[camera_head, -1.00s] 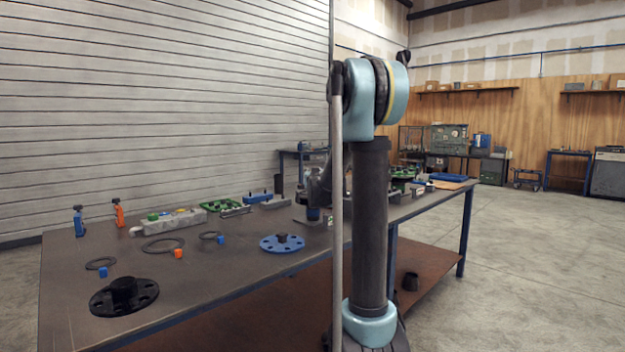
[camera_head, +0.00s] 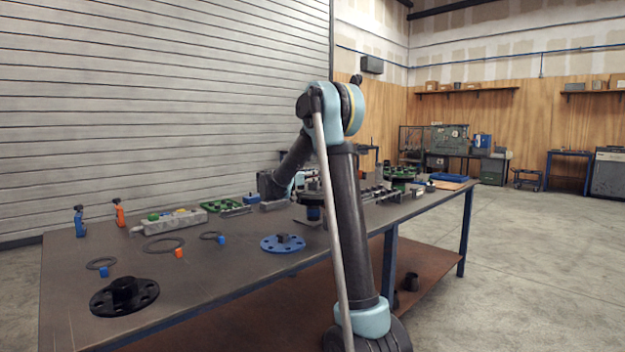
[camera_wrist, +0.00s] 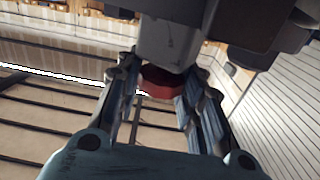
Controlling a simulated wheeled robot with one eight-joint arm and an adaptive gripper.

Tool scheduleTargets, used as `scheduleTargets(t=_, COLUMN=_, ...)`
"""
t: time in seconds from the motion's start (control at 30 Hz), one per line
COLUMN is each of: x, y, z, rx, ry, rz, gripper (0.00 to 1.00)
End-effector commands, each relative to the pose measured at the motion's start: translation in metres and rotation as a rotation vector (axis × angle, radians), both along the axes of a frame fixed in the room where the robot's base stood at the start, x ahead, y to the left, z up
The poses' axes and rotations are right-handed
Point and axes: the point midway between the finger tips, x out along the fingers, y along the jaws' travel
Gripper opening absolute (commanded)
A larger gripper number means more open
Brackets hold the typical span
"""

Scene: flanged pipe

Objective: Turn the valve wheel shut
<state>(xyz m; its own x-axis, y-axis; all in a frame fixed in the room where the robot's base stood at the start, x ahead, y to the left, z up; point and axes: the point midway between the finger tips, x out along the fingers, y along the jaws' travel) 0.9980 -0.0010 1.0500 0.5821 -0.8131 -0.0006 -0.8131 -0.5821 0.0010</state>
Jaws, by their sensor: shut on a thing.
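In the wrist view my gripper (camera_wrist: 160,76) has its two fingers on either side of a round red part (camera_wrist: 160,88), which looks like the valve wheel, and is shut on it. A grey block-like body (camera_wrist: 170,42) covers the upper side of the red part, so only its lower edge shows. In the head view my arm leans over the table and hides most of the work spot. Part of a pipe assembly (camera_head: 372,194) shows just right of my arm. The wheel and my fingertips cannot be made out there.
The table (camera_head: 215,275) holds a black flange (camera_head: 124,296), a blue flange (camera_head: 282,243), dark rings (camera_head: 163,245), small cubes (camera_head: 179,253) and a grey block with coloured parts (camera_head: 170,220). A blue tray (camera_head: 449,177) lies at the far end. Floor on the right is open.

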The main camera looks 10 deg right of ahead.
Motion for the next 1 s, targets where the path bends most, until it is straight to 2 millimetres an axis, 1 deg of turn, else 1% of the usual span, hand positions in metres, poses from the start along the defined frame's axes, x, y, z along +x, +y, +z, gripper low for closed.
scheduleTargets(t=0.2, x=0.0025, y=0.0011, z=0.0002, rx=-0.001, ry=-0.001, rz=-0.206, gripper=0.11)
scheduleTargets(t=0.5, x=0.0024, y=0.0001, z=0.0002, rx=-0.001, ry=-0.001, rz=-0.455, gripper=0.11)
scheduleTargets(t=0.7, x=0.0015, y=-0.0007, z=0.0005, rx=-0.001, ry=-0.001, rz=-0.57, gripper=0.11)
scheduleTargets(t=1.0, x=0.0009, y=-0.0014, z=0.0004, rx=-0.002, ry=-0.001, rz=-0.654, gripper=0.11)
